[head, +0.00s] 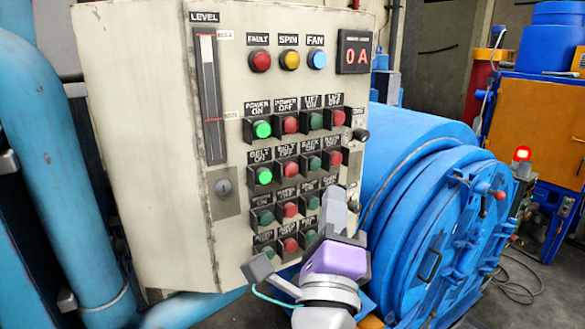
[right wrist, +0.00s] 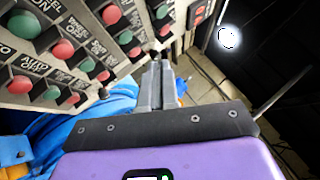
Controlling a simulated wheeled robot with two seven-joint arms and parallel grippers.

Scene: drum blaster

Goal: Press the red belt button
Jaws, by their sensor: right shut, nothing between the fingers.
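The red belt button (head: 291,168) is on the panel in the head view, in the second button row under the belt off label. A lit green belt button (head: 264,175) is just left of it. My right gripper (head: 334,193) is shut and empty, in front of the panel's lower right part, below and right of the red belt button and apart from it. In the right wrist view my gripper's fingers (right wrist: 158,66) are together, with panel buttons to their left; I cannot tell which red button there is the belt one. My left gripper is not in view.
The control panel (head: 150,130) carries several rows of closely spaced buttons in dark housings, a level gauge (head: 210,100) and indicator lamps. Black knobs (head: 360,134) stick out at its right edge. A large blue drum (head: 440,230) stands right of the panel, a blue pipe (head: 45,150) at left.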

